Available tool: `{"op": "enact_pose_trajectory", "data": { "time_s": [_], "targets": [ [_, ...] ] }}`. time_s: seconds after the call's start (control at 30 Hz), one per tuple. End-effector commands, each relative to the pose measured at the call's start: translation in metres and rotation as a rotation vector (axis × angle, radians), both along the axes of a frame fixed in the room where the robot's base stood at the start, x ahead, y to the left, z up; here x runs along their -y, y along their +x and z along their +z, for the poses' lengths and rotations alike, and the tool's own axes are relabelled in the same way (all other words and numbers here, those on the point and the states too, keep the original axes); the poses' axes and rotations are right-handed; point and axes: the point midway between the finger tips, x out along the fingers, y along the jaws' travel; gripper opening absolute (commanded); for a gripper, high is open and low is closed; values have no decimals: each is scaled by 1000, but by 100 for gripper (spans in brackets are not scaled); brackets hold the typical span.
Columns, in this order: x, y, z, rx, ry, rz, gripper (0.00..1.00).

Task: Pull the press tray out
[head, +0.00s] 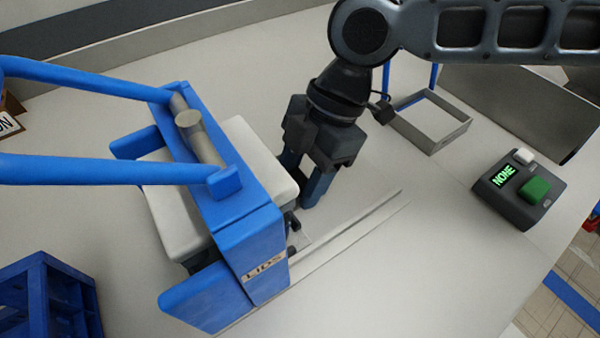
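The press (240,215) is a blue frame with a "LIDS" label, a grey roller or shaft on top and two long blue lever arms reaching left. The press tray (302,243) shows only as a thin grey edge at the press's right side, above pale rails (350,235); most of it is hidden under the press. A small dark part (291,220), possibly the tray's handle, sticks out there. My gripper (303,190) points down just right of the press, its two blue fingers apart with nothing seen between them. Whether a fingertip touches the dark part I cannot tell.
A white padded block (175,215) sits within the press. A grey open frame (430,122) with blue uprights stands at the back right. A dark control box (518,188) reads "NONE". A blue crate (50,300) is at lower left. The table along the rails is clear.

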Motion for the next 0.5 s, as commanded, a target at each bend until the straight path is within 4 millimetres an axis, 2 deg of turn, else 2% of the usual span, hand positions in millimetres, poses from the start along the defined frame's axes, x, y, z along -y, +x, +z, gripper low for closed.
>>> {"op": "enact_pose_trajectory", "data": {
  "time_s": [0.17, 0.5],
  "targets": [
    [15, 11, 1, -2, 3, -8, 0],
    [76, 51, 0, -3, 3, -9, 0]
  ]
}}
